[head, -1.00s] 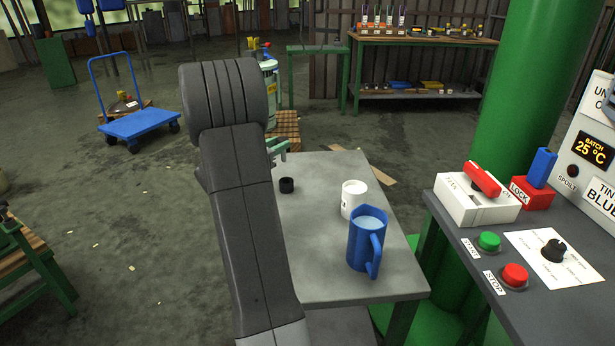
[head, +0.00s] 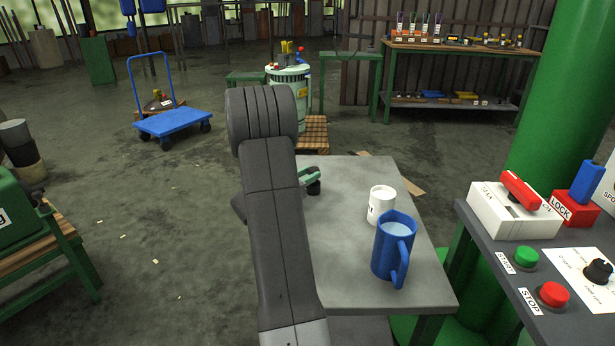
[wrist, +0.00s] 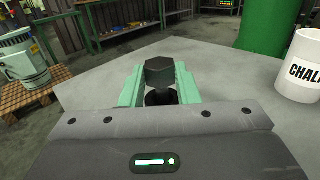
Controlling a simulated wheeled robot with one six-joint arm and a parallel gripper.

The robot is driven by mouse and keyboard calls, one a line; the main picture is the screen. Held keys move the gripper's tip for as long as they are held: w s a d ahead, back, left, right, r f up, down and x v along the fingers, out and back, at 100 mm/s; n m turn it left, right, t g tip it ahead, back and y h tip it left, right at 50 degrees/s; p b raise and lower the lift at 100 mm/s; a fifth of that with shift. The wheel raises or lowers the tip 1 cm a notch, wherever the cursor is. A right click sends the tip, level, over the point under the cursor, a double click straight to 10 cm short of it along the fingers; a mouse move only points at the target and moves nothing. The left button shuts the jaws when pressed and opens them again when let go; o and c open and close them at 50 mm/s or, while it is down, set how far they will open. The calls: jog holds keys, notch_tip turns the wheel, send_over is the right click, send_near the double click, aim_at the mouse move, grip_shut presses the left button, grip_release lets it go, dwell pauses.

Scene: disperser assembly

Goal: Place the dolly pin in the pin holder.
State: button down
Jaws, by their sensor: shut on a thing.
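The dolly pin (wrist: 160,71), dark with a hexagonal head, is between the two pale green fingers of my gripper (wrist: 159,87) in the wrist view. My gripper is shut on it, and the pin stands roughly upright. The black round pin holder (wrist: 160,98) shows just below the pin's head, between the fingers. Whether the pin's lower end is inside the holder or above it, I cannot tell. In the head view my gripper (head: 311,175) is over the pin holder (head: 314,188) on the grey table (head: 345,250), partly behind my arm.
A white chalk cup (head: 381,205) and a blue mug (head: 394,250) stand on the table right of the holder. A control desk (head: 490,255) is at the right. The blue dolly (head: 172,122) stands on the floor at the back left.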

jog(key=shift+f, duration=0.15)
jog(key=c, duration=1.1)
grip_release()
jog(key=shift+s+a+r, duration=0.1)
jog(key=shift+a+r, duration=0.05)
jog(key=shift+r, duration=0.1)
jog(key=p+v, duration=0.1)
jog(key=v, duration=1)
jog(key=shift+s+a, duration=0.2)
jog(key=shift+s, duration=0.05)
